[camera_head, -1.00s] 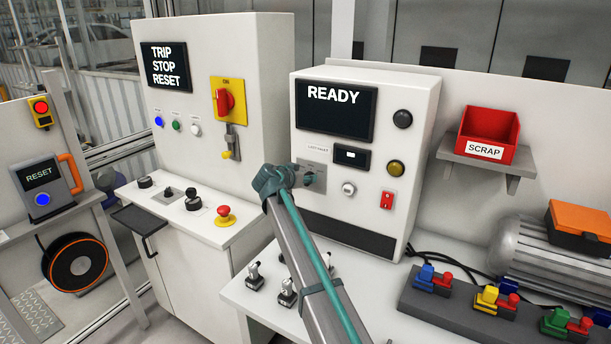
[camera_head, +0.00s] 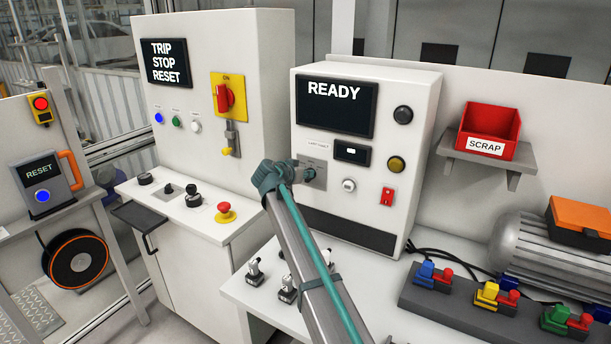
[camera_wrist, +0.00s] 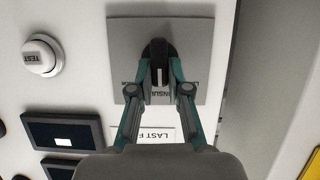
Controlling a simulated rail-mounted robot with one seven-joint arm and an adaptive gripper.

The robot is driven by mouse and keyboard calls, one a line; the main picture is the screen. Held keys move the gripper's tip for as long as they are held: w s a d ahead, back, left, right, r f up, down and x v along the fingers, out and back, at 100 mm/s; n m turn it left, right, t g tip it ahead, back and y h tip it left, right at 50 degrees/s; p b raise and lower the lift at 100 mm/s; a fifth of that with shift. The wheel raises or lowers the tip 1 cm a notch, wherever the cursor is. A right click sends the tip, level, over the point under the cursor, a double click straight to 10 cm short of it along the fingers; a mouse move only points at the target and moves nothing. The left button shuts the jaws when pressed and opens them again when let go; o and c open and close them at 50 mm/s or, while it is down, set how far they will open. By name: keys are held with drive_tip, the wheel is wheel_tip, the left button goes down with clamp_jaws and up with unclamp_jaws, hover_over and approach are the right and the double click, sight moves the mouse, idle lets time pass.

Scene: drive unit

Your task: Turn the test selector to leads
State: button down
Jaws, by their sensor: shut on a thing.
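The test selector (camera_wrist: 157,57) is a black knob with a pale pointer line on a grey plate (camera_wrist: 200,35) in the wrist view. My gripper (camera_wrist: 160,72) is shut on the knob, one finger on each side.
The READY screen (camera_head: 336,105) is above the selector. A white TEST button (camera_wrist: 42,56) sits beside the plate, and a red switch (camera_head: 387,197) is lower right. White-and-black connectors (camera_head: 288,288) stand on the bench below my arm. A red SCRAP bin (camera_head: 489,137) is at right.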

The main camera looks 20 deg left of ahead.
drive_tip(key=n+b, duration=0.1)
drive_tip(key=n+h+b, duration=0.1)
drive_tip(key=b, duration=0.1)
drive_tip(key=h+b, duration=0.1)
drive_tip(key=shift+w+a+f+n, duration=0.15)
drive_tip(key=shift+a+f+n, duration=0.15)
drive_tip(key=shift+a+n, duration=0.1)
drive_tip(key=n+h+b, duration=0.2)
drive_tip(key=n+b, duration=0.1)
drive_tip(key=shift+a+n, duration=0.2)
drive_tip(key=shift+n, duration=0.1)
drive_tip(key=shift+h, duration=0.3)
drive_tip(key=c, duration=1.1)
unclamp_jaws()
drive_tip(key=shift+d, duration=0.1)
drive_tip(key=v, duration=1.2)
drive_tip(key=shift+f, duration=0.1)
